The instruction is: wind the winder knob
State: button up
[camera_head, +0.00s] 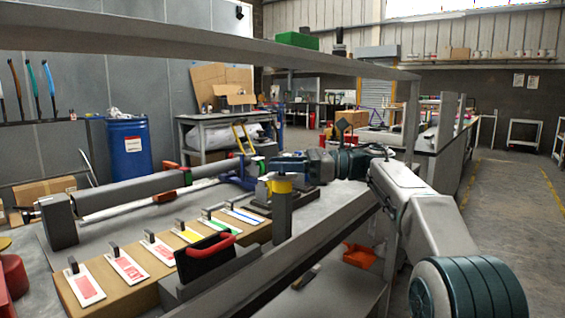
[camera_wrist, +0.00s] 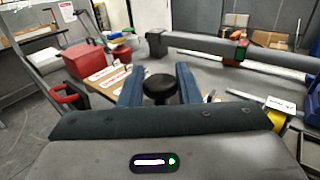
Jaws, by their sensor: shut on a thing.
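The winder knob (camera_wrist: 160,86) is a round black knob on a short stem, seen in the middle of the wrist view. The two blue fingers of my gripper (camera_wrist: 159,74) stand on either side of it and are closed on it. In the head view my gripper (camera_head: 240,176) reaches left over the bench to the far part of the frame. There the knob cannot be made out among the fingers and nearby parts.
A long grey beam (camera_head: 145,190) lies across the bench. A grey post with a yellow band (camera_head: 282,212) stands in front of my gripper. Several tagged cards (camera_head: 127,268) line a board. A red box (camera_wrist: 87,60) shows in the wrist view. A rail (camera_head: 200,46) crosses overhead.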

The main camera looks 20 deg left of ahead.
jog(key=o, duration=0.9)
jog(key=p+v, duration=0.2)
jog(key=v, duration=1.1)
jog(key=shift+d, duration=0.4)
